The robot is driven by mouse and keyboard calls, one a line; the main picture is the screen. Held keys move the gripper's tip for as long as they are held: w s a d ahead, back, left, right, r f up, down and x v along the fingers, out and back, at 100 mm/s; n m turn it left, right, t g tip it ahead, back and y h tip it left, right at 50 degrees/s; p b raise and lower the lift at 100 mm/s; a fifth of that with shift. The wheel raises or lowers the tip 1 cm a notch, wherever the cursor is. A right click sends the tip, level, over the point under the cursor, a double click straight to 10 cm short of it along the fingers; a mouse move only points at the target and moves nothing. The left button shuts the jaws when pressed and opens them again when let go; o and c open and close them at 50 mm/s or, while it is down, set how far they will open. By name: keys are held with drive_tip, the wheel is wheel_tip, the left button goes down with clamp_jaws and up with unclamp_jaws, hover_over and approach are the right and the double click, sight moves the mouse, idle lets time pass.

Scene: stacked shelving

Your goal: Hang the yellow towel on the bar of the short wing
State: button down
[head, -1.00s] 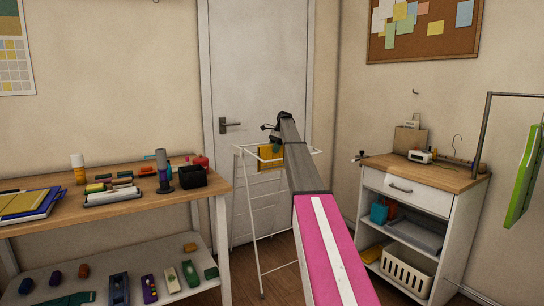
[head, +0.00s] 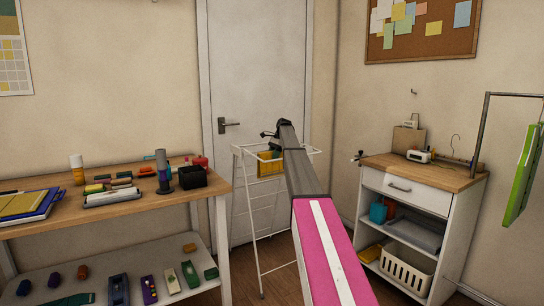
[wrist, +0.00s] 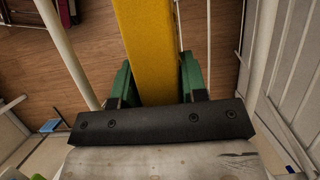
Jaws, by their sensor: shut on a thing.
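The yellow towel (head: 269,164) hangs at the upper part of the white drying rack (head: 237,192) in front of the door. In the wrist view the yellow towel (wrist: 148,45) runs between the green fingers of my gripper (wrist: 157,85), which is shut on it. White bars of the rack (wrist: 68,52) show on both sides of the towel there. In the head view my arm hides part of the rack and of the gripper. I cannot tell whether the towel rests on a bar.
A wooden workbench (head: 130,202) with tools stands at the left. A white cabinet (head: 411,196) with a wooden top stands at the right. A green item (head: 522,177) hangs from a metal rail at the far right. The white door (head: 257,75) is behind the rack.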

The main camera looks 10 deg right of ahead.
drive_tip(key=shift+f, duration=0.35)
idle(0.3)
drive_tip(key=c, duration=0.7)
unclamp_jaws()
drive_tip(key=shift+o, duration=0.2)
drive_tip(key=shift+r, duration=0.15)
drive_tip(key=shift+v, duration=2.9)
drive_tip(key=o, duration=0.6)
drive_tip(key=shift+c, duration=0.2)
